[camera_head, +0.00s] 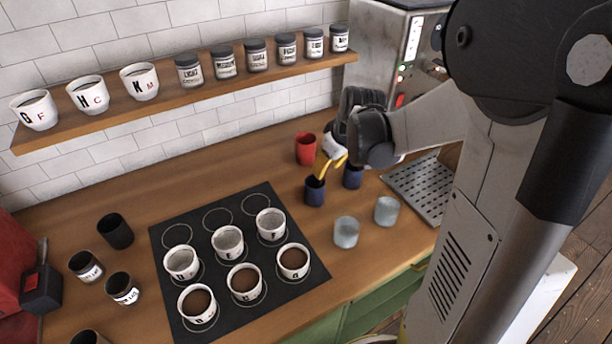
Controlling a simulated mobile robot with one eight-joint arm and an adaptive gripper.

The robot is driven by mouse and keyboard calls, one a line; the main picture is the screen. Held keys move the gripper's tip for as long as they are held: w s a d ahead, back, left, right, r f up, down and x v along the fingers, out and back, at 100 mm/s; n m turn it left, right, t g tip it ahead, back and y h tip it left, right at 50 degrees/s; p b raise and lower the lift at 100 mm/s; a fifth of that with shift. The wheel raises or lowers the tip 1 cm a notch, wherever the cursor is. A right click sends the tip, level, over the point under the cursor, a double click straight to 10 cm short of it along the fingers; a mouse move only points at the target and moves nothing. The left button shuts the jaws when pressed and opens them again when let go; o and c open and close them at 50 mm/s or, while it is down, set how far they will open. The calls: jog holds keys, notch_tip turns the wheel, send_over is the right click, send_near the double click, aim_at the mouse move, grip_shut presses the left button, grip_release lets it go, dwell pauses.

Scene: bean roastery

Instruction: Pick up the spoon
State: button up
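My gripper (335,156) hangs low over the right part of the wooden counter, above two dark blue cups. A thin yellow piece (325,170) slants from below the gripper to the mouth of the left blue cup (315,191). A shorter yellow piece (341,161) shows beside it, above the right blue cup (352,177). I cannot tell whether these yellow pieces are spoon handles or parts of my gripper. No spoon can be made out clearly elsewhere. My arm hides part of the gripper, and I cannot tell whether it holds anything.
A red cup (305,148) stands behind the blue cups; two pale glasses (346,232) (387,210) stand in front. A black mat (162,238) with several lettered cups is left. A metal drip grate (424,190) is right. A cup-lined shelf (170,99) runs above.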

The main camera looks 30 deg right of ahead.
aim_at(322, 180)
jog(key=x, duration=0.2)
jog(key=b+x, duration=0.1)
jog(key=x, duration=0.2)
jog(key=b+x, duration=0.1)
jog(key=x, duration=0.1)
jog(key=shift+s+f, duration=0.2)
jog(key=shift+f, duration=0.1)
jog(key=shift+r, duration=0.1)
grip_shut()
